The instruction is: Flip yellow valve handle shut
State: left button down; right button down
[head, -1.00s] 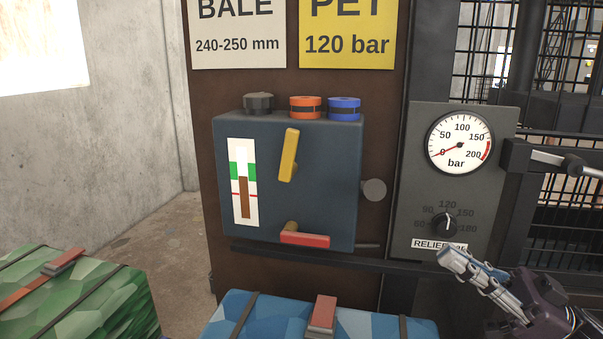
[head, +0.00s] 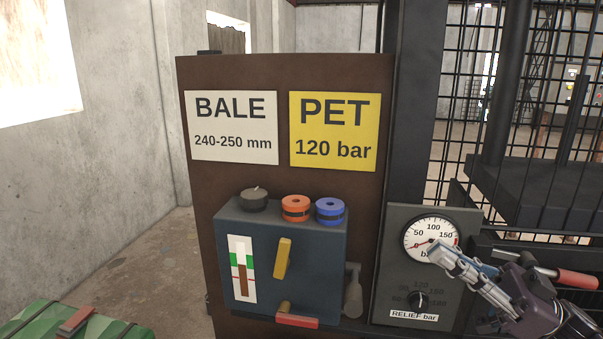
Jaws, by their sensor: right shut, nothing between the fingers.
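The yellow valve handle (head: 283,258) is on the front of a dark blue-grey box (head: 318,268), right of a level gauge. It stands nearly upright, its top leaning slightly right. A red handle (head: 297,321) lies nearly level near the bottom edge of the box. My right gripper (head: 437,251) is shut and empty. It is well to the right of the yellow handle and covers the lower part of the pressure dial in the picture. My left gripper is out of view.
A dark, an orange and a blue knob (head: 330,211) sit on top of the box. A grey cylinder (head: 353,297) sticks out at its right side. The grey panel (head: 392,260) carries the pressure dial (head: 432,232) and relief knob (head: 418,300). A green bale (head: 110,330) is at lower left.

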aim_at(283, 262)
jog(key=k+j, duration=0.3)
jog(key=k, duration=0.15)
jog(key=k+j, duration=0.3)
jog(key=k, duration=0.15)
jog(key=k+j, duration=0.3)
jog(key=k, duration=0.2)
